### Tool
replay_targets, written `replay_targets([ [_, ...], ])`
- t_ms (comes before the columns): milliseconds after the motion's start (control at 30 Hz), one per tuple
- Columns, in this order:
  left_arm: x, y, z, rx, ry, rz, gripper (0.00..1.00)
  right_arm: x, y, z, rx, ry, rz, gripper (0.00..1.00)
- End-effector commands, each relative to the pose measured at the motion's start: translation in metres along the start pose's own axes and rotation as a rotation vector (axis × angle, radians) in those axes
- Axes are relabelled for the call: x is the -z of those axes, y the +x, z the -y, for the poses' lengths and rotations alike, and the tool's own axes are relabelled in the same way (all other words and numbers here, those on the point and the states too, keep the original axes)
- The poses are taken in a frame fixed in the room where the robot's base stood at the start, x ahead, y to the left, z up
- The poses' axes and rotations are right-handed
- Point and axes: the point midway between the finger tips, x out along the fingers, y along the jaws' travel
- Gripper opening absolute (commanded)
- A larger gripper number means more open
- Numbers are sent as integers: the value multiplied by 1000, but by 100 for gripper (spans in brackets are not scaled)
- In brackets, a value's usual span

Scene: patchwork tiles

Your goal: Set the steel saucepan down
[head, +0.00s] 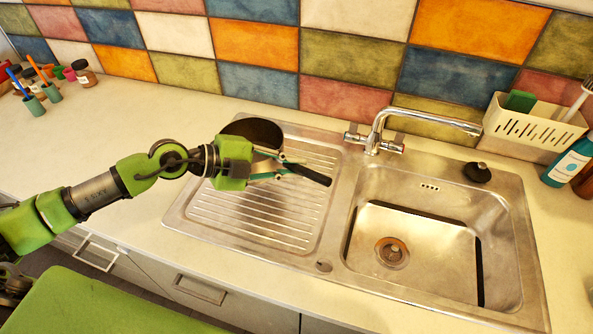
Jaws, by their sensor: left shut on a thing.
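The saucepan (252,130) shows as a dark, rounded shape behind my left gripper, over the far part of the ribbed steel drainboard (215,225). A black handle (310,174) points right and toward the front. My left gripper (285,168) is shut on the saucepan at its handle. The gripper and wrist hide much of the pan. I cannot tell whether its base touches the drainboard. My right gripper is not in view.
Right of the drainboard is an empty sink basin (415,245) with a tap (378,125) behind it. A white caddy (530,125) and a teal bottle (568,162) stand at the right. Small jars (84,74) and cups (35,105) stand far left. The left counter is clear.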

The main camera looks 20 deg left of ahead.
Motion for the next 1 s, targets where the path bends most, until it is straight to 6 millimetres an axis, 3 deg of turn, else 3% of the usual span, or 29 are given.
replay_targets([
  [33,-7,7,8,8,0,-1,0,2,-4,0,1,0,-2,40],
  [200,-36,32,-4,6,-1,-1,0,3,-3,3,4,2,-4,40],
  [367,-53,47,-10,5,2,0,0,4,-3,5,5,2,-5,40],
  [1000,-77,69,-39,4,4,0,0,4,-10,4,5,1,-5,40],
])
